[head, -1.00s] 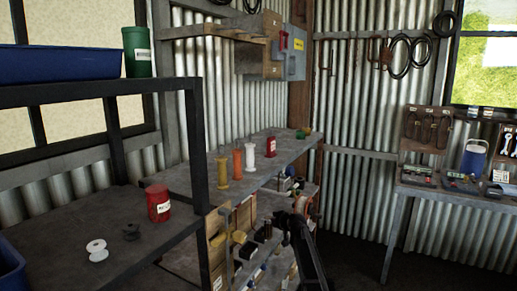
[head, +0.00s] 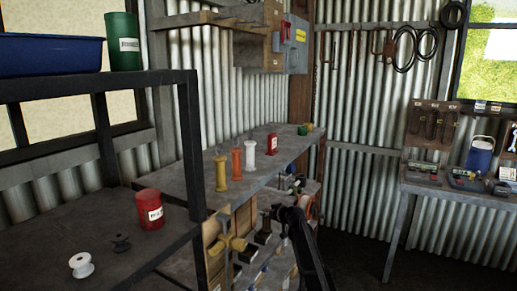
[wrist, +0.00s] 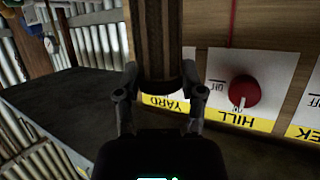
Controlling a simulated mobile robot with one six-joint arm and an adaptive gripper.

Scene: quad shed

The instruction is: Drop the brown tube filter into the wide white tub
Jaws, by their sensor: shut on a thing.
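My gripper (wrist: 158,98) is shut on the brown tube filter (wrist: 158,45) in the wrist view. The filter is a brown ribbed cylinder between the two fingers, with its dark round end near the fingertips and its other end cut off by the picture's edge. In the head view my gripper (head: 282,214) is a small dark shape at the end of my arm, in front of the lower shelves. I cannot make out the filter there. I see no wide white tub in either view.
A wooden panel (wrist: 285,65) with a red knob (wrist: 244,91) stands close to the filter. A dark flat surface (wrist: 65,103) is left of it. A blue tub (head: 50,55) is at upper left.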

